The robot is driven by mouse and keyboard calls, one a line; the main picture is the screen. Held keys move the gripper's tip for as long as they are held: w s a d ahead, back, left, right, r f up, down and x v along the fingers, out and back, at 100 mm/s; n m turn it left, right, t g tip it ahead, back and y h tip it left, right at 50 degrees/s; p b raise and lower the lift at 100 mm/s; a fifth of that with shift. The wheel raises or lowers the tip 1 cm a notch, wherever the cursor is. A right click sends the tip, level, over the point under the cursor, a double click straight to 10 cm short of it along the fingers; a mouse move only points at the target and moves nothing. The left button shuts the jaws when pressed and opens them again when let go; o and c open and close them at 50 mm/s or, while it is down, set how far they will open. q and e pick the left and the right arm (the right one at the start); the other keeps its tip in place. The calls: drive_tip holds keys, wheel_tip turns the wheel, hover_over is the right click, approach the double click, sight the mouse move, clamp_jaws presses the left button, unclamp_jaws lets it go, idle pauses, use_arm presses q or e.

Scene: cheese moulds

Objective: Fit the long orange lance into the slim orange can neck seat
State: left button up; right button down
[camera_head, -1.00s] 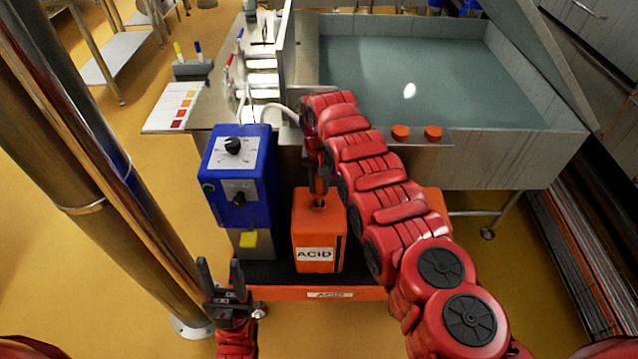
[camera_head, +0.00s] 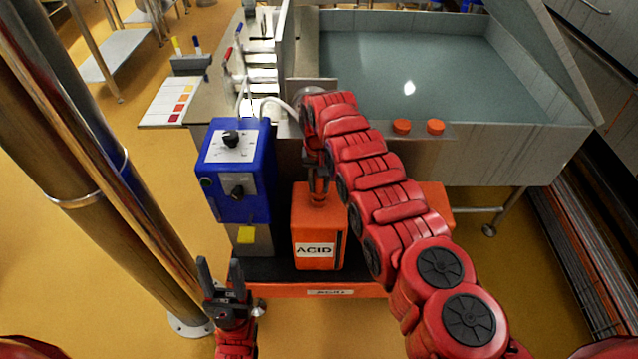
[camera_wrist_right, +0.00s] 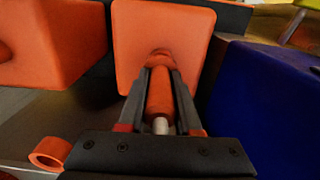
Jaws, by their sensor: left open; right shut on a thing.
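The slim orange can (camera_head: 318,228), labelled ACID, stands upright on the low orange-edged platform; its top also shows in the right wrist view (camera_wrist_right: 140,40). My right gripper (camera_head: 318,195) is above the can's neck, pointing down. In the right wrist view it (camera_wrist_right: 163,85) is shut on the orange lance (camera_wrist_right: 160,95), whose far end meets the can top at the neck. How deep the lance sits in the seat is hidden. My left gripper (camera_head: 222,275) is open and empty, at the front left of the platform.
A blue pump box (camera_head: 237,180) stands close left of the can. A second orange can (camera_head: 437,200) is to the right, partly behind my right arm. The steel vat (camera_head: 400,80) stands behind. An orange ring (camera_wrist_right: 50,153) lies at lower left in the right wrist view.

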drive_tip(key=shift+f+b, duration=1)
drive_tip(key=shift+f, duration=0.1)
drive_tip(key=c, duration=0.5)
unclamp_jaws()
drive_tip(key=shift+r, duration=0.1)
drive_tip(key=shift+r+p, duration=0.4)
drive_tip(key=shift+r, duration=0.15)
wheel_tip(320, 180, up, 3)
drive_tip(key=shift+f+p, duration=0.2)
drive_tip(key=shift+p, duration=0.5)
wheel_tip(320, 180, up, 8)
drive_tip(key=shift+r+b, duration=0.1)
drive_tip(key=shift+b, duration=0.45)
wheel_tip(320, 180, up, 6)
drive_tip(key=shift+f+p, duration=0.25)
drive_tip(key=shift+p, duration=0.15)
